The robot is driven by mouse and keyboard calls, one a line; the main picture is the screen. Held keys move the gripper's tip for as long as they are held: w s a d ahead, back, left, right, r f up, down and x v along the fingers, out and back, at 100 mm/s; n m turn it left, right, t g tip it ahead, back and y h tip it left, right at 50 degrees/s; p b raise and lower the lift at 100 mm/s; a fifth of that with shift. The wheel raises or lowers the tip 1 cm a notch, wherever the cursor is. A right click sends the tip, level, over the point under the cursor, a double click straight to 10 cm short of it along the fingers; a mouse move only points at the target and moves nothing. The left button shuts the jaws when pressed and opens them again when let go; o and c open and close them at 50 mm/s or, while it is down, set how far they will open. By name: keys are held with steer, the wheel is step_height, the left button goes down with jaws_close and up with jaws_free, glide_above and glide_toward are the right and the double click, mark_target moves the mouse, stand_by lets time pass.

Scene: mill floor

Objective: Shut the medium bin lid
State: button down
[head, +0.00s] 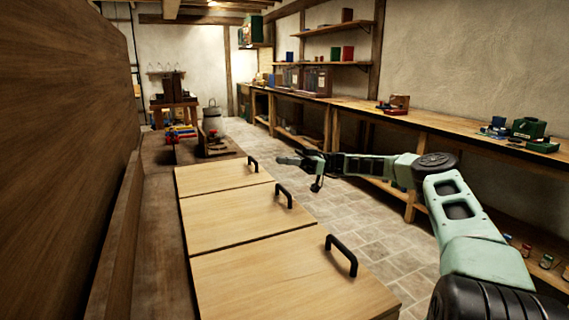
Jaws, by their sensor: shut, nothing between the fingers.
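Three light wooden bin lids lie in a row, each with a black bar handle on its right side. The middle lid (232,217), seemingly the medium one, lies flat and looks shut, level with the far lid (217,177) and the near lid (285,279). Its handle (284,195) is in plain view. My gripper (281,160) is shut and empty, in the air just right of the far lid's handle (253,164) and beyond the middle handle. It appears apart from the handles. The bin insides are hidden.
A tall wooden panel (65,130) stands along the left. A long workbench (365,112) with tools and boxes runs along the right wall. The paved floor (350,215) between bins and bench is clear.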

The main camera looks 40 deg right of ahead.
mark_target(297, 205)
steer(key=d+f+y+b, duration=0.1)
steer(key=f+b, duration=0.2)
steer(key=f, duration=0.1)
steer(key=d+f+y+b, duration=0.1)
steer(key=f+b, duration=0.2)
steer(key=b, duration=0.1)
steer(key=d+f+y+b, duration=0.1)
steer(key=f+b, duration=0.2)
steer(key=f, duration=0.1)
steer(key=shift+s+d+f+t+y, duration=0.3)
steer(key=shift+s+d+t+y, duration=0.05)
steer(key=shift+t+y, duration=0.05)
steer(key=shift+f+b, duration=0.25)
steer(key=shift+b, duration=0.15)
